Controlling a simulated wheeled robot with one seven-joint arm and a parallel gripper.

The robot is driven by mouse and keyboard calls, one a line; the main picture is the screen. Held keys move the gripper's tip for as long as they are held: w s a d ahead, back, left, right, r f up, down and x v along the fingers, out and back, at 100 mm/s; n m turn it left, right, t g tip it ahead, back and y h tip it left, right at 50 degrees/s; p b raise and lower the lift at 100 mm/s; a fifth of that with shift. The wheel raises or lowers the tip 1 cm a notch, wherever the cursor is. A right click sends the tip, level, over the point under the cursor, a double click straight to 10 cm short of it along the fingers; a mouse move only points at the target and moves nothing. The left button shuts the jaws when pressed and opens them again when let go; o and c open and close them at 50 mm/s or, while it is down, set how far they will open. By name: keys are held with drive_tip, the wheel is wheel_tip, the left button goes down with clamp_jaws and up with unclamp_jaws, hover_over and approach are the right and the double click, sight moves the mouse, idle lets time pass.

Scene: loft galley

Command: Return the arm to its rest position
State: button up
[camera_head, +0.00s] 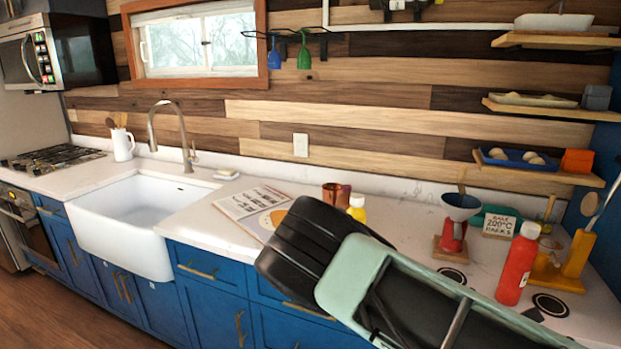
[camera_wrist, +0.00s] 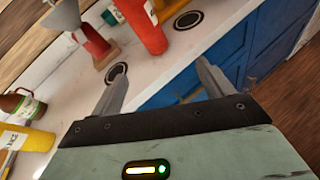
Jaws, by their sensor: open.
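My gripper (camera_wrist: 163,88) shows in the wrist view with its two fingers spread apart and nothing between them. Beyond the fingers are the white countertop's edge and the blue cabinet fronts. In the head view my arm, pale green and black, reaches across the lower right in front of the counter (camera_head: 405,215). The gripper's fingers cannot be made out there. The arm hides part of the counter and the cabinets below it.
A red bottle (camera_head: 517,265), a red stand with a funnel (camera_head: 453,235) and a yellow holder (camera_head: 575,262) stand on the right counter. The white sink (camera_head: 125,240) is at left. Wooden shelves (camera_head: 540,175) hang at right.

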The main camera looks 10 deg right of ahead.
drive_tip(key=s+a+f+m+g+y, duration=0.2)
drive_tip(key=a+f+m+y, duration=0.15)
drive_tip(key=a, duration=0.25)
drive_tip(key=s+a+f+m+g+y, duration=0.2)
drive_tip(key=a+f+m, duration=0.1)
drive_tip(key=a+f, duration=0.15)
drive_tip(key=s+a+r+m+g+y+b, duration=0.25)
drive_tip(key=a+m+y, duration=0.2)
drive_tip(key=a, duration=0.95)
drive_tip(key=s+a+r+m+g+y, duration=0.1)
drive_tip(key=s+a+r+g+y, duration=0.2)
drive_tip(key=a+r, duration=0.5)
drive_tip(key=s+r+m+t+b, duration=0.1)
drive_tip(key=s+r+m, duration=0.1)
drive_tip(key=s+r, duration=0.6)
drive_tip(key=shift+s+a+r+h, duration=0.15)
drive_tip(key=shift+a+r+h, duration=0.25)
drive_tip(key=shift+r, duration=0.4)
